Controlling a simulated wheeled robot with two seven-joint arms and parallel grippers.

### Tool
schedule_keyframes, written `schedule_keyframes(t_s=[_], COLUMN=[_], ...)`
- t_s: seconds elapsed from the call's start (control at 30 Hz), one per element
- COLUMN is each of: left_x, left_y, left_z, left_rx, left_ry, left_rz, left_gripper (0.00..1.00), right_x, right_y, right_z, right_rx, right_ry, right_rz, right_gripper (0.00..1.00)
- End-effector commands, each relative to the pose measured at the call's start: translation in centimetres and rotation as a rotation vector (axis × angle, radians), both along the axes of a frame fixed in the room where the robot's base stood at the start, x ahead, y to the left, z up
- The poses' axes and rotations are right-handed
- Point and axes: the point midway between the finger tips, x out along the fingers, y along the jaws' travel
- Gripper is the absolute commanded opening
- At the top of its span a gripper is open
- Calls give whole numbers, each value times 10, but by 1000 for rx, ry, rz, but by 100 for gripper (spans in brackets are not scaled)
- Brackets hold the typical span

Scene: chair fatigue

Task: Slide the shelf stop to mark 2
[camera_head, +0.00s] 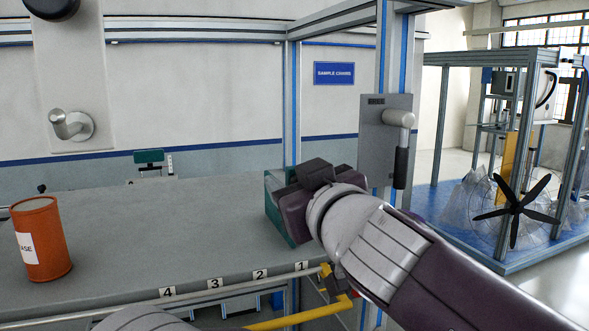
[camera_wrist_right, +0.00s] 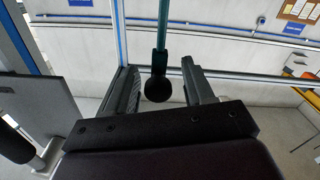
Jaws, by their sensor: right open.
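The shelf stop is a teal block (camera_head: 277,222) at the right end of the grey shelf (camera_head: 180,225), near mark 1 (camera_head: 302,267). My right gripper (camera_head: 287,190) is at the stop and hides much of it. In the right wrist view, a teal post with a round black knob (camera_wrist_right: 158,89) stands between the two fingers of my right gripper (camera_wrist_right: 160,84). The fingers are open, with gaps on both sides of the knob. Mark 2 (camera_head: 260,275) is on the shelf's front edge, left of mark 1. My left gripper is not in view.
An orange can (camera_head: 41,240) stands on the shelf's left part. The shelf between can and stop is clear. A grey plate with a lever (camera_head: 400,140) is on the post at right. A yellow bar (camera_head: 300,316) lies below the front edge.

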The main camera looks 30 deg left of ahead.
Motion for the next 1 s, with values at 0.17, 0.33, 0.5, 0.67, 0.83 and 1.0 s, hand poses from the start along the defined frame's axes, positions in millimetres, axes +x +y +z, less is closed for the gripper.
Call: schedule_keyframes(t_s=[0.17,0.33,0.5,0.67,0.83,1.0], left_x=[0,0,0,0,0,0], left_y=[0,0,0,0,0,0], left_z=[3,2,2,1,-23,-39], left_rx=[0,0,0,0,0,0], left_ry=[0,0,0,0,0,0], left_rz=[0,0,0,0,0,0], left_gripper=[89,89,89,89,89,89], right_x=[6,6,6,5,-15,-36], right_y=[6,6,6,6,24,41], right_z=[0,-1,-1,-1,-8,-5], right_rx=[0,0,0,0,4,2], right_ry=[1,1,1,1,-2,-2], right_rz=[0,-1,-1,0,3,2], right_gripper=[52,52,7,0,0,0])
